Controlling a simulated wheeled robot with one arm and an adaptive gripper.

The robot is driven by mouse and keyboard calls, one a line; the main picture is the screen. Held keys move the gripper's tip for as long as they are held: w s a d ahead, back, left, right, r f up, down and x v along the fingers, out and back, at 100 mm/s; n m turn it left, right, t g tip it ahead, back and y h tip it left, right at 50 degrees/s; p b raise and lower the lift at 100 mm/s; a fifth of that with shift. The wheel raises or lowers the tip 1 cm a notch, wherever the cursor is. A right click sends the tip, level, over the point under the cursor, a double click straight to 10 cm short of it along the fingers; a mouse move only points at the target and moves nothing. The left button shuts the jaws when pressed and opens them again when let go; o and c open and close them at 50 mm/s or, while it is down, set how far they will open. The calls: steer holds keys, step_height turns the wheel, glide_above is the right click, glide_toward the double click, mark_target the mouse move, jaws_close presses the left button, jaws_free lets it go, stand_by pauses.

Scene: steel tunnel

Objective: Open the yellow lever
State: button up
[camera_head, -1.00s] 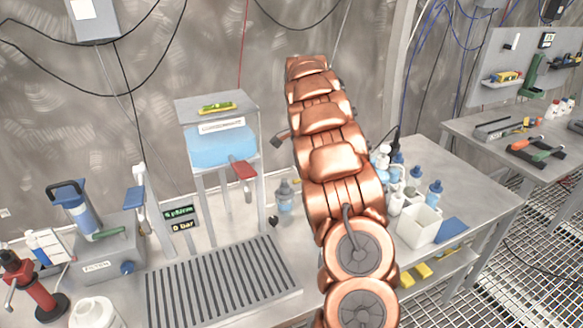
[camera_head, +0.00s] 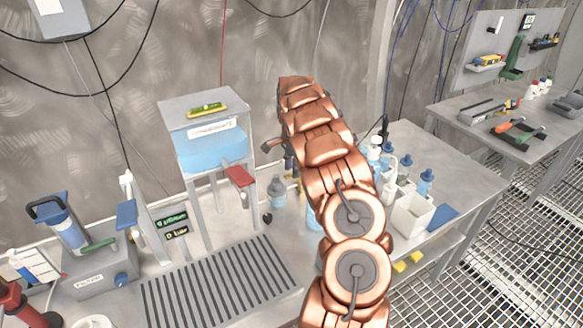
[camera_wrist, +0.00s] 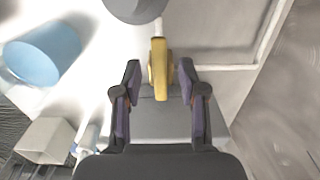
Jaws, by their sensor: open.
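The yellow lever (camera_wrist: 158,52) shows in the wrist view at the upper middle, pointing down the picture toward my gripper. It hangs from a pale stem below a grey round part (camera_wrist: 135,8). My gripper (camera_wrist: 159,75) is open, with one dark finger on each side of the lever's lower end. Gaps show between the lever and both fingers, and I see no contact. In the head view my arm hides my gripper, and I cannot make out the lever clearly there.
In the head view a tank of blue liquid (camera_head: 212,152) with a red handle (camera_head: 240,176) stands left of my arm, behind a slotted drain grate (camera_head: 215,283). Bottles (camera_head: 425,182) and a white box (camera_head: 410,216) stand close to the right. A blue cylinder (camera_wrist: 42,55) shows in the wrist view.

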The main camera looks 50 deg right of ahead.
steer(key=shift+f, duration=0.5)
jaws_close()
stand_by(0.4)
